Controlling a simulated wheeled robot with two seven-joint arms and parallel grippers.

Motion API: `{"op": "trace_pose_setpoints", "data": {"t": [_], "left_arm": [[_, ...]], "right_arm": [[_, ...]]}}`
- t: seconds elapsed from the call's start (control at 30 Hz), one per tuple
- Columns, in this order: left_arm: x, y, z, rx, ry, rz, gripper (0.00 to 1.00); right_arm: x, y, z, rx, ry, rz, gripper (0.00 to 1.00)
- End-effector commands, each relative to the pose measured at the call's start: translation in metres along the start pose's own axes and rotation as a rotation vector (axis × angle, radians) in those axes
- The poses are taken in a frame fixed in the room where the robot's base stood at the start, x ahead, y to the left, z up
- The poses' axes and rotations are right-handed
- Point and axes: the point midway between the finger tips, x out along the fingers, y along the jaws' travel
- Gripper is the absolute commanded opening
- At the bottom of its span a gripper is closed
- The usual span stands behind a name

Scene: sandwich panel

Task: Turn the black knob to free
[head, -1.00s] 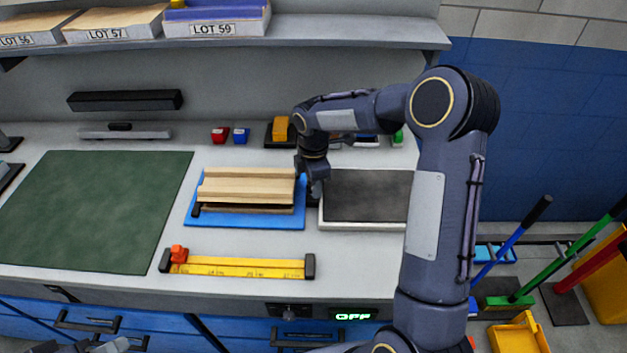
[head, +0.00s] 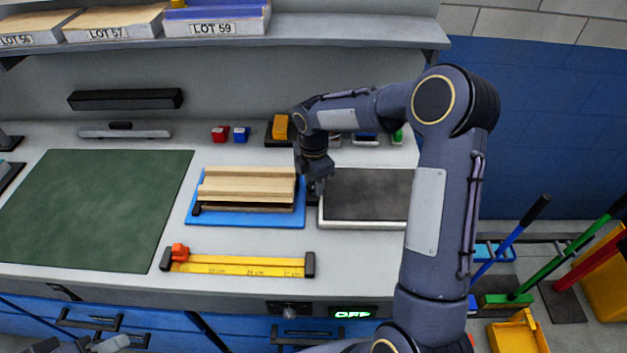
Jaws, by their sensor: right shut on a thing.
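A blue base (head: 250,222) lies on the bench with pale wooden strips (head: 246,187) stacked on it. My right gripper (head: 318,187) reaches down at the right edge of this base, beside the grey-black plate. It is shut on a small dark part there, which looks like the black knob (head: 312,199). The gripper hides most of it, so its marking and the way it points cannot be read. My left gripper (head: 108,344) shows only in part at the bottom left edge, away from the base; its jaws are not clear.
A framed dark plate (head: 365,222) lies right of the gripper. A yellow ruler stop (head: 240,265) lies in front. A green mat (head: 90,210) covers the left. Red (head: 220,134) and blue (head: 241,135) blocks stand behind. A display (head: 352,315) on the front edge reads OFF.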

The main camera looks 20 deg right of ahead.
Motion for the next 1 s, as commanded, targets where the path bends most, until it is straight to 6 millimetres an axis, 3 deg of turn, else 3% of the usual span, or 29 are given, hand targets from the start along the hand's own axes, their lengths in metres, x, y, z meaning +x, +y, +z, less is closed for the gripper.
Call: {"op": "trace_pose_setpoints", "data": {"t": [0.03, 0.2, 0.5, 1.0], "left_arm": [[0.0, 0.0, 0.0, 0.0, 0.0, 0.0, 0.36], [0.0, 0.0, 0.0, 0.0, 0.0, 0.0, 0.36], [0.001, 0.0, 0.0, 0.0, 0.0, 0.0, 0.36], [0.006, -0.003, 0.003, 0.0, 0.0, 0.0, 0.36]], "right_arm": [[-0.001, 0.001, 0.001, 0.001, -0.001, 0.004, 0.38], [-0.001, 0.001, 0.0, 0.001, -0.001, 0.003, 0.57], [-0.004, 0.001, 0.0, 0.001, -0.001, 0.003, 0.57], [-0.074, 0.001, 0.001, 0.001, -0.001, 0.005, 0.57]]}}
